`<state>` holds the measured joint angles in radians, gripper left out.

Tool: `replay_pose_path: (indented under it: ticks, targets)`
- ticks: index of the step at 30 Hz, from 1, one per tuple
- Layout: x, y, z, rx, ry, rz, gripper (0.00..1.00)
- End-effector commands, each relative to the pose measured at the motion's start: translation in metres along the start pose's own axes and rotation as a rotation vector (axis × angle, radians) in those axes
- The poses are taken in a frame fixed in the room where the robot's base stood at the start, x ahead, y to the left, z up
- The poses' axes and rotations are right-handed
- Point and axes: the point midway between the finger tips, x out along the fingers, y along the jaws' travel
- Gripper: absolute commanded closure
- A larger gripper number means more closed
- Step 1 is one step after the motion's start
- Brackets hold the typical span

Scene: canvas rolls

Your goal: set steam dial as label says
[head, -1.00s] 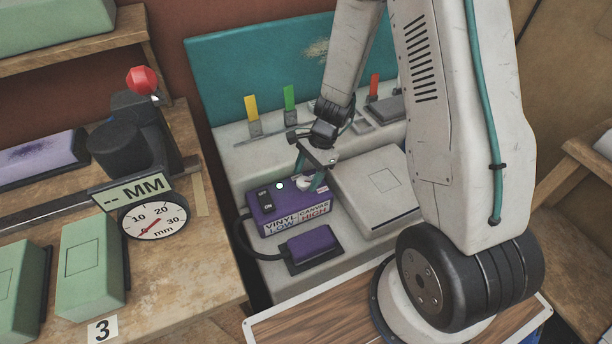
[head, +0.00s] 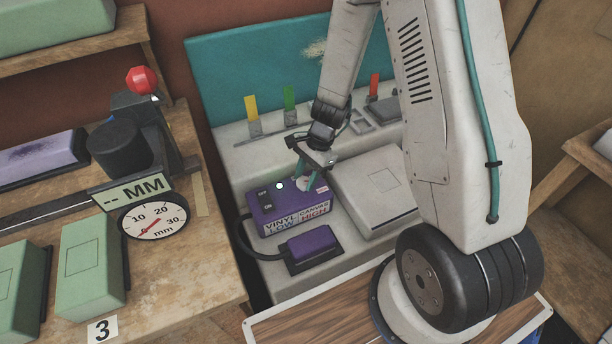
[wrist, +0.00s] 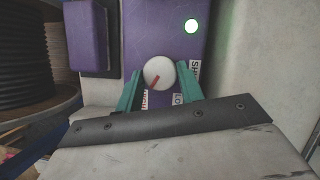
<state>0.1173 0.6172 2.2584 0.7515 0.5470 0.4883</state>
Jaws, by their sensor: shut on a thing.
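The steam dial (wrist: 159,73) is a round white knob with a red pointer mark on the purple control box (head: 262,203). In the wrist view the mark points down and left, toward a small label that seems to read HIGH (wrist: 145,100). A second small label, LO (wrist: 178,99), is partly hidden. My gripper (wrist: 159,82) has its teal fingers on both sides of the dial, shut on it. In the head view the gripper (head: 306,176) reaches the box top from above. The box's front label (head: 297,222) reads VINYL LOW and CANVAS HIGH.
A green lamp (head: 279,186) glows beside an OFF/ON switch (head: 265,200). A purple pedal-like block (head: 310,247) lies in front of the box. A grey block (head: 377,190) stands close on the right. Coloured levers (head: 289,98) stand behind.

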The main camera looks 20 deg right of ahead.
Motion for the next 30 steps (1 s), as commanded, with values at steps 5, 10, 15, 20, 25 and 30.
replay_pose_path:
  ticks: [5,10,15,20,25,30]
  targets:
    - [0.000,0.000,0.000,0.001,-0.001,0.000,0.41]
    - [0.000,0.000,0.000,0.001,-0.001,-0.001,0.41]
    - [-0.004,-0.001,0.000,0.001,0.000,-0.002,0.41]
    - [-0.026,-0.001,0.000,0.001,0.001,-0.005,0.41]
    - [-0.056,-0.001,0.000,0.001,0.001,-0.004,0.41]
    - [-0.074,-0.001,0.000,0.001,0.000,-0.003,0.41]
